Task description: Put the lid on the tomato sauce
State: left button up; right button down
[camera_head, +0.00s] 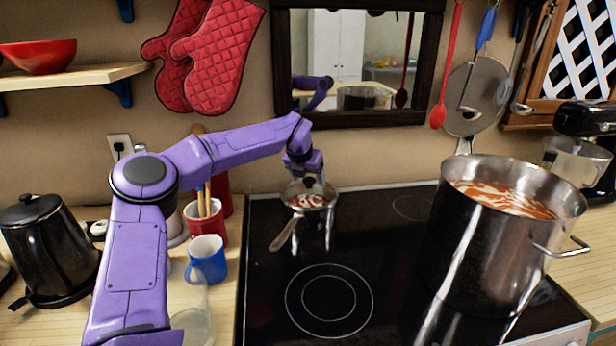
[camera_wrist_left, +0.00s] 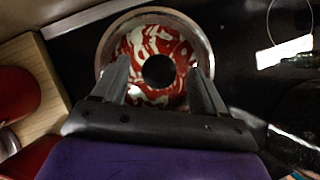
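A small saucepan (camera_head: 309,203) with red-and-white tomato sauce stands at the back left of the stove, its handle pointing to the front left. The pan's rim (camera_wrist_left: 104,50) and the sauce fill the top middle of the left wrist view. A dark round knob (camera_wrist_left: 158,70) shows over the middle of the sauce, seemingly of a clear lid lying on the pan; the lid's edge is hard to make out. My left gripper (camera_head: 308,183) is right above the pan. In the wrist view its fingers (camera_wrist_left: 160,75) are apart on either side of the knob, with gaps. My right gripper is not in view.
A large steel pot (camera_head: 480,245) of orange-red sauce stands at the right of the stove. The front-left burner (camera_head: 329,300) is clear. A blue mug (camera_head: 207,260), a red utensil cup (camera_head: 205,222) and a black kettle (camera_head: 48,250) stand on the left counter.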

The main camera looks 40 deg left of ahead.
pick_arm(q)
jog(key=shift+s+d+r, duration=0.1)
jog(key=shift+s+r, duration=0.05)
jog(key=shift+r, duration=0.15)
jog(key=b+v, duration=0.2)
jog(key=v, duration=0.7)
jog(key=shift+s+r+b, duration=0.2)
jog(key=shift+r+b, duration=0.1)
jog(key=shift+r, duration=0.05)
